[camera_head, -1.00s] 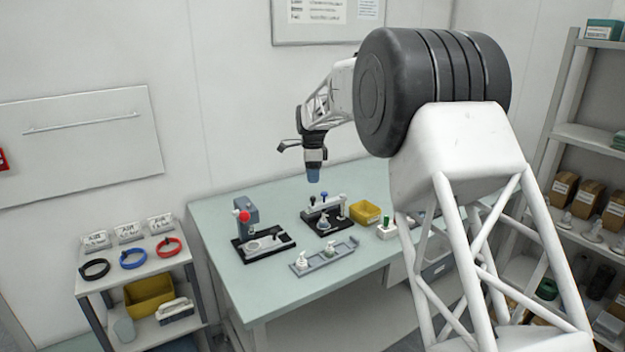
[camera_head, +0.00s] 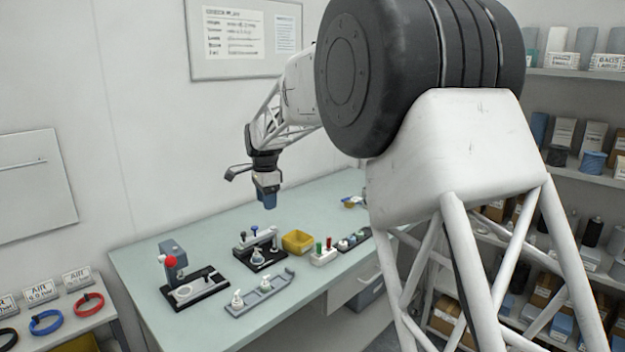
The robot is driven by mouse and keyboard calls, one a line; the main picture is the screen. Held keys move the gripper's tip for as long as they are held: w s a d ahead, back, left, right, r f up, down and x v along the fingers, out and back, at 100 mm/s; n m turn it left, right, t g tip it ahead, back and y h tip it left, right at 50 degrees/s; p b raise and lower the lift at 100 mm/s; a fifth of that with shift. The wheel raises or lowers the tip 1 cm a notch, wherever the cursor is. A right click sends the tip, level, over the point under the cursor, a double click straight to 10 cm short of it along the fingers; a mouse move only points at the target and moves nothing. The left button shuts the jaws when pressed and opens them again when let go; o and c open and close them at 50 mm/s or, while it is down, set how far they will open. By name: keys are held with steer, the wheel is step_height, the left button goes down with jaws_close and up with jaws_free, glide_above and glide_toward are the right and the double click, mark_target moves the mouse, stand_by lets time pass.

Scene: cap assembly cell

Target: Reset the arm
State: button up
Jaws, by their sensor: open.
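My arm reaches from the right over the table (camera_head: 150,300). My gripper (camera_head: 270,205) hangs above the back part of the table, pointing down, with nothing seen in it. It is open and clear of everything on the table. Below it stand a black-based fixture with a blue knob (camera_head: 258,250) and a yellow bin (camera_head: 298,241). The fingertips are small and partly dark in this view.
A press with a red knob (camera_head: 172,268) stands at the left. A grey tray (camera_head: 245,302) with white-topped parts lies in front. A white block (camera_head: 323,255) holds red and green pieces. A side table (camera_head: 60,335) carries coloured rings. Shelves (camera_head: 575,75) stand at the right.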

steer(key=s+d+r+n+t, duration=0.1)
steer(key=s+d+r+n, duration=0.25)
steer(key=s+d, duration=0.8)
steer(key=s+d+r+n, duration=0.2)
steer(key=s+d+r, duration=0.2)
steer(key=s+d, duration=0.75)
steer(key=s+d+f+n, duration=0.2)
steer(key=s+d+f, duration=0.1)
steer(key=s, duration=0.7)
steer(key=s+d+f+n, duration=0.2)
steer(key=s+d+f, duration=0.1)
steer(key=s, duration=0.7)
steer(key=s+d+f+n+t, duration=0.1)
steer(key=s+d+f+n, duration=0.1)
steer(key=s, duration=0.9)
steer(key=shift+d+f, duration=0.7)
steer(key=shift+f, duration=0.05)
steer(key=shift+n, duration=0.25)
steer(key=shift+c, duration=0.3)
